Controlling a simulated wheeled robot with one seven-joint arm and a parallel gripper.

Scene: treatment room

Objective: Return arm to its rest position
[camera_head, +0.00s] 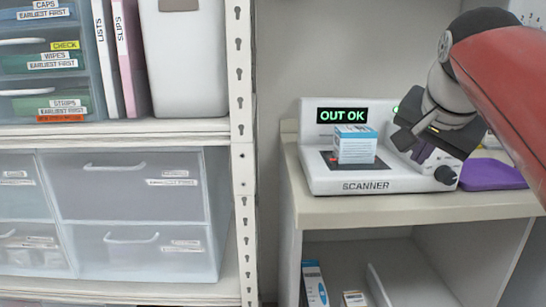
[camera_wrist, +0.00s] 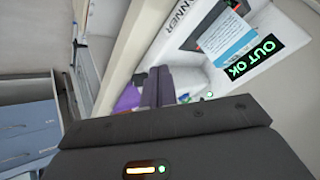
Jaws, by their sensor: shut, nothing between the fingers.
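My gripper (camera_head: 422,155) is beside the right end of the white scanner (camera_head: 395,181), above the counter. Its two dark fingers are together and empty in the wrist view (camera_wrist: 156,78). A small white and blue box (camera_head: 355,146) sits on the scanner's plate, apart from my gripper. The scanner's screen (camera_head: 342,115) reads "OUT OK" in green. The box (camera_wrist: 228,40) and the screen (camera_wrist: 256,57) also show in the wrist view. My red arm comes in from the right in the head view, and its rest position cannot be told from these frames.
A purple tray (camera_head: 492,175) lies on the counter (camera_head: 420,208) right of the scanner. Boxes (camera_head: 315,285) stand on the shelf below. A perforated upright post (camera_head: 241,130) edges the left shelving, which holds clear drawers (camera_head: 130,185), binders and a pale bin (camera_head: 185,65).

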